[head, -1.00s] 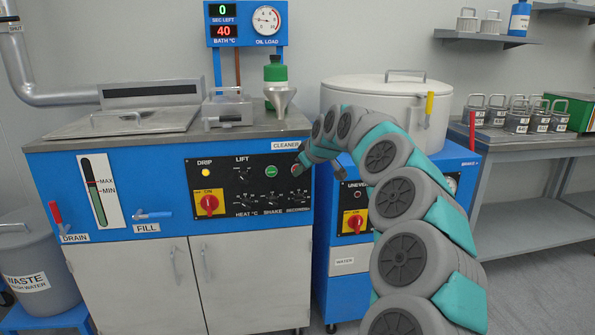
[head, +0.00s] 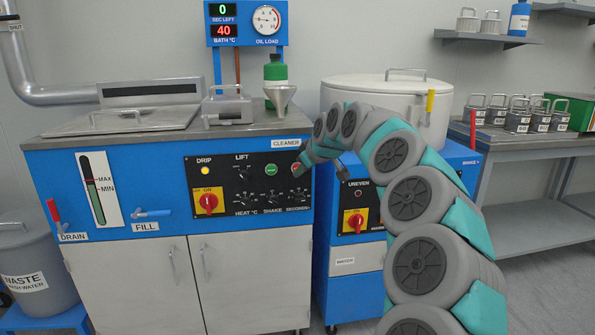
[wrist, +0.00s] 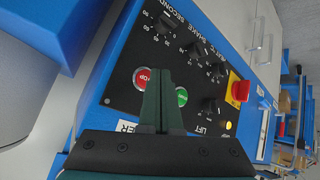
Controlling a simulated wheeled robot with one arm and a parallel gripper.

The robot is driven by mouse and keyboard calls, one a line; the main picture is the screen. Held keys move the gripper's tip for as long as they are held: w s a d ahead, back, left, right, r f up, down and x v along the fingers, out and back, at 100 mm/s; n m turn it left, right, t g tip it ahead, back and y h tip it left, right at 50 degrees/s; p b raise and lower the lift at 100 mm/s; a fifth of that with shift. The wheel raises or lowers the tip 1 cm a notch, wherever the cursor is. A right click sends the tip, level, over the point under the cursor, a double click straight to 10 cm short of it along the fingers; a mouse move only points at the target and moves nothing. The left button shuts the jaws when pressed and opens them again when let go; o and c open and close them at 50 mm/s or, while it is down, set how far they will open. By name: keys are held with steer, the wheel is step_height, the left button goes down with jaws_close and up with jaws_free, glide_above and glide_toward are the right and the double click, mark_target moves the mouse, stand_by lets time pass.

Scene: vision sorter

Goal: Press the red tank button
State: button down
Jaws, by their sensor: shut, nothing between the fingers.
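The red tank button (wrist: 141,78), marked STOP, is on the black control panel (wrist: 128,100) of the blue cleaner tank. In the head view a bit of the red button (head: 295,168) shows at the panel's right end, beside my gripper (head: 304,166). The green button (wrist: 181,96) sits next to it; in the head view it is left of the red one (head: 271,169). In the wrist view my gripper (wrist: 162,85) is shut and empty, its tips between the two buttons in the picture, overlapping the red button's edge. Contact cannot be told.
A red and yellow switch (head: 208,202), dials and a lit yellow lamp (head: 204,199) share the panel. A white drum machine (head: 380,105) on a blue base stands close on the right, behind my arm. A display (head: 224,30) above reads 0 and 40.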

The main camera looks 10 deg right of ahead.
steer(key=s+b, duration=0.3)
steer(key=s, duration=0.2)
steer(key=shift+b, duration=0.4)
stand_by(0.4)
steer(key=s+a+f+g, duration=0.2)
steer(key=s+a+f, duration=0.1)
steer(key=s, duration=0.7)
steer(key=s+a+f+g, duration=0.2)
steer(key=s+a+f, duration=0.15)
steer(key=s, duration=0.75)
steer(key=s+d+f+m+g+h, duration=0.1)
steer(key=s+f, duration=0.4)
steer(key=s, duration=0.5)
steer(key=s+d+f+m+g+h, duration=0.1)
steer(key=s+d+f+m+g, duration=0.2)
steer(key=s, duration=0.8)
steer(key=s+d+f+m+g+h, duration=0.1)
steer(key=s+d+f+m+g, duration=0.1)
steer(key=s+f, duration=0.5)
steer(key=s+m, duration=0.1)
steer(key=s, duration=0.2)
steer(key=shift+s+d+f+m+g, duration=0.2)
steer(key=shift+s+f+m+g, duration=0.1)
steer(key=shift+s+g, duration=0.1)
